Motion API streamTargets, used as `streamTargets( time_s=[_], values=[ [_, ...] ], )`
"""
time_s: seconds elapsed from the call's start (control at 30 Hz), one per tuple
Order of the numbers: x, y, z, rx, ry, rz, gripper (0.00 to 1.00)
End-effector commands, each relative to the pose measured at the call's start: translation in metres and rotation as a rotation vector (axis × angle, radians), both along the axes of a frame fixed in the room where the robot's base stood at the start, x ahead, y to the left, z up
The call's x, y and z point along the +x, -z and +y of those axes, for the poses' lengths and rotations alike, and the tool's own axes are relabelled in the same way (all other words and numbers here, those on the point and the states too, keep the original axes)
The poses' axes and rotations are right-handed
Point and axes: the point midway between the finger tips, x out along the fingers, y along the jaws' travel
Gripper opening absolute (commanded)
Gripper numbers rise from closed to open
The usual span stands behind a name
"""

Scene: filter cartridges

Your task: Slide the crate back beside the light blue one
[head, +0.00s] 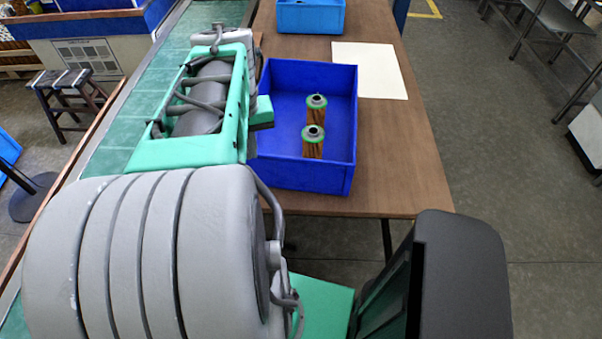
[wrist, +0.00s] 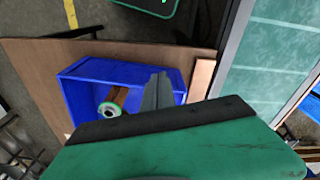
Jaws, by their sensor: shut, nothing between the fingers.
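The dark blue crate (head: 307,176) stands on the brown table near its front edge, with two filter cartridges (head: 313,142) inside. The light blue crate (head: 311,16) stands farther back on the table, with a gap between the two crates. In the wrist view, the dark blue crate (wrist: 85,72) is below my gripper (wrist: 158,76), with one cartridge (wrist: 112,104) clearly showing. My gripper's fingers are shut and empty, and overlap the crate's side in this view. I cannot tell whether they touch it. In the head view my arm hides part of the crate's left side.
A pale cream sheet (head: 375,71) lies flat on the table (head: 408,165), behind and right of the dark blue crate. A green-topped surface (head: 150,110) runs along the table's left side.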

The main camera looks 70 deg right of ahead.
Motion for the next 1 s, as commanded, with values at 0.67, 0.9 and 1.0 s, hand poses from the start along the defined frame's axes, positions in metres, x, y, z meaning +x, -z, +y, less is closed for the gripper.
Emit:
streamTargets(
  time_s=[0.67, 0.9, 1.0],
  values=[
    [-0.107, 0.082, -0.032, 0.083, 0.305, 0.020, 0.00],
    [-0.103, 0.115, -0.048, 0.080, 0.304, 0.020, 0.00],
    [-0.100, 0.115, -0.062, 0.079, 0.304, 0.019, 0.00]
  ],
)
